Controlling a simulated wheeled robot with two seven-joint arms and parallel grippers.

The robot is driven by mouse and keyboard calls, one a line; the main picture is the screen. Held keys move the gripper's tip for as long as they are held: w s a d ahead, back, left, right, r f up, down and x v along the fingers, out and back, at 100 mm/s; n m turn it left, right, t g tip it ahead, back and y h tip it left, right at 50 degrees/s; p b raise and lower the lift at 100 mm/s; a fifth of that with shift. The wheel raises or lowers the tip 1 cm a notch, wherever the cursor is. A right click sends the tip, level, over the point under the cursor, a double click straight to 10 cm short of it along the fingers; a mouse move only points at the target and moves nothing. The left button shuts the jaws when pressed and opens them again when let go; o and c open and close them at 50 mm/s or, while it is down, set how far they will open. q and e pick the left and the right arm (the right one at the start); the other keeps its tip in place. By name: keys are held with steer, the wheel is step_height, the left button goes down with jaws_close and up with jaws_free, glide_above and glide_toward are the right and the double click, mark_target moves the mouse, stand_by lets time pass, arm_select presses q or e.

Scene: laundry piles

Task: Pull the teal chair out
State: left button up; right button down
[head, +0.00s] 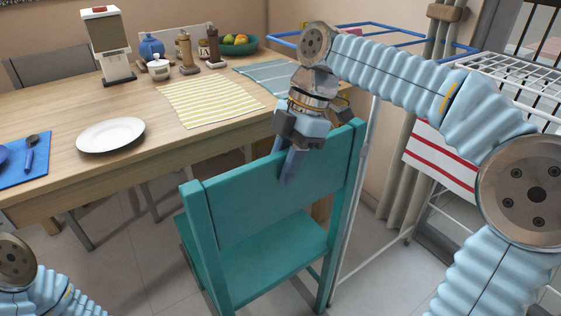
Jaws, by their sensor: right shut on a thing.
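The teal chair (263,254) stands upright on the tiled floor at the near side of the wooden table, its backrest facing me. Its seat shows below the backrest. My right gripper (289,163) is shut on the top of the backrest, a finger lying over its near face. The far finger is hidden. My left arm shows only in part at the bottom left corner, and its gripper is out of the frame.
The wooden table (55,113) holds a white plate (110,135), a yellow striped mat (208,103), a fruit bowl (238,43) and a dispenser (108,45). A drying rack (370,130) stands close on the chair's right. Bare floor (130,265) lies left of the chair.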

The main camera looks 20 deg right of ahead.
steer(key=shift+s+d, duration=0.1)
steer(key=shift+s, duration=0.3)
steer(key=c, duration=1)
jaws_free()
steer(key=shift+o, duration=0.2)
steer(key=shift+w+r, duration=0.1)
steer(key=p+v, duration=0.3)
steer(key=v, duration=1)
steer(key=shift+d+r, duration=0.1)
steer(key=shift+r, duration=0.2)
